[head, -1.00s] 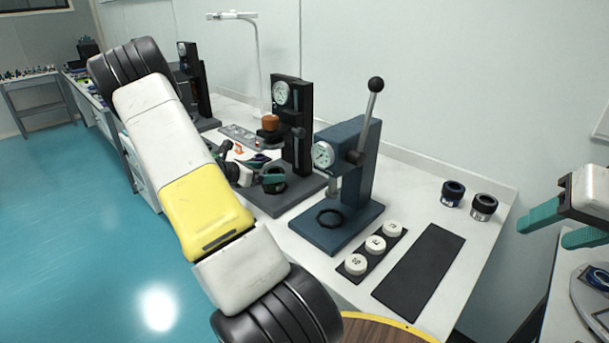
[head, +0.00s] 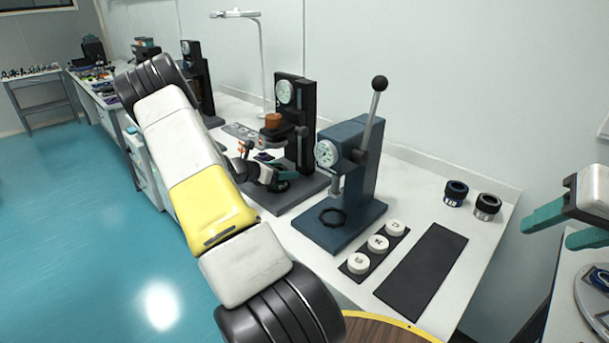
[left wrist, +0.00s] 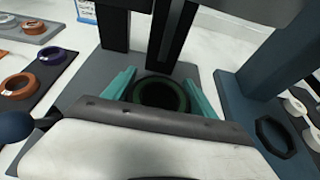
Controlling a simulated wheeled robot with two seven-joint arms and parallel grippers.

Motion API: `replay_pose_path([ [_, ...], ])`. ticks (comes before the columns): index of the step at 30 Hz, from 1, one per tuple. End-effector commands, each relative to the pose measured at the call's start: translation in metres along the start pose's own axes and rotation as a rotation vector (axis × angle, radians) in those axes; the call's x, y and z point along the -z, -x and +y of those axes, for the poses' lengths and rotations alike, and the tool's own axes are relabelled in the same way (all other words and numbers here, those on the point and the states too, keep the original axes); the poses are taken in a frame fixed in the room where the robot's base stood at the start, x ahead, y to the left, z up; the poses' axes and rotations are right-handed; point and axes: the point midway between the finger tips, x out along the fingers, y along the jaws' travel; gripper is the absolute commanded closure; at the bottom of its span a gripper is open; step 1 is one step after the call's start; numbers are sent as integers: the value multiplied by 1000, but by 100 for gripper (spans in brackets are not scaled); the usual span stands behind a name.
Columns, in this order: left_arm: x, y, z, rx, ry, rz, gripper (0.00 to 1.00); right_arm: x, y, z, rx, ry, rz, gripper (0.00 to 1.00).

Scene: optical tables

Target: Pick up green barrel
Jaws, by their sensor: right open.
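The green barrel (left wrist: 162,94) is a dark, short ring with a green inner rim. In the left wrist view it sits over the base of the black press, between the two teal fingers of my left gripper (left wrist: 160,82). The fingers flank it closely on both sides; whether they press on it cannot be told. In the head view my left gripper (head: 284,178) is low over the black press base and largely hides the barrel. My right gripper (head: 566,228) is open and empty at the right edge, far from the barrel.
The black press column (head: 295,125) with a dial stands right behind my left gripper. A blue press (head: 350,175) with a lever stands to its right. White labelled discs (head: 378,243), an empty dark mat (head: 422,270) and two dark barrels (head: 470,199) lie further right.

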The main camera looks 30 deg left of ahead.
Motion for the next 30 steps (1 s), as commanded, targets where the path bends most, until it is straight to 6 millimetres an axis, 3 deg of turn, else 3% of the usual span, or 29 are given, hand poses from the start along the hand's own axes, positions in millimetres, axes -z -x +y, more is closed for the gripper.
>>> replay_pose_path([
  [1,0,0,0,0,0,0,66,0,0,0,0,0,0,49],
  [5,0,0,0,0,0,-1,89,0,0,0,0,0,0,49],
  [14,-4,2,0,0,-2,-1,89,0,0,0,0,0,0,49],
  [23,-37,14,0,0,-5,-1,89,0,0,0,0,0,0,49],
  [30,-19,60,-30,-2,2,2,89,0,0,0,0,0,0,49],
])
